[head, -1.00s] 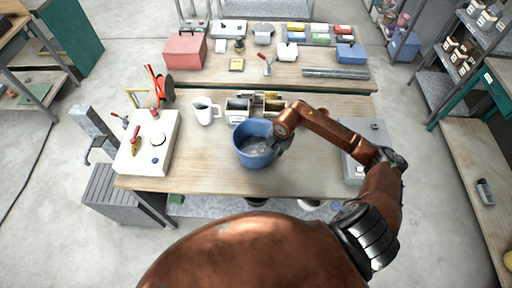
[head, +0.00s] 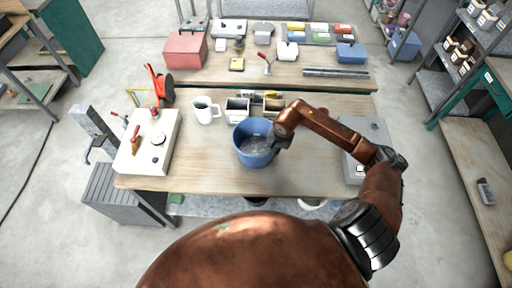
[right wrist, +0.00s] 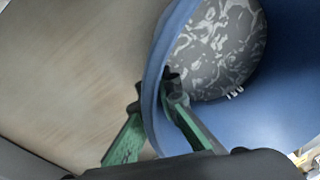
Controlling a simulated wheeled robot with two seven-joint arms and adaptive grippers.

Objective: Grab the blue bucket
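The blue bucket (head: 254,148) stands upright near the middle of the front workbench, with a grey speckled bottom inside. My right gripper (head: 275,142) is at its right rim, partly hidden by the wrist in the head view. In the right wrist view, the green and black fingers of the right gripper (right wrist: 157,93) straddle the wall of the bucket (right wrist: 280,110), one outside and one inside. Their tips appear pressed against the wall on both sides. My left gripper is not in view.
A white mug (head: 203,111) and small bins (head: 237,110) stand just behind the bucket. A white box (head: 147,145) is at the left and a grey device (head: 362,150) at the right of the workbench (head: 215,180). The bench's front strip is clear.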

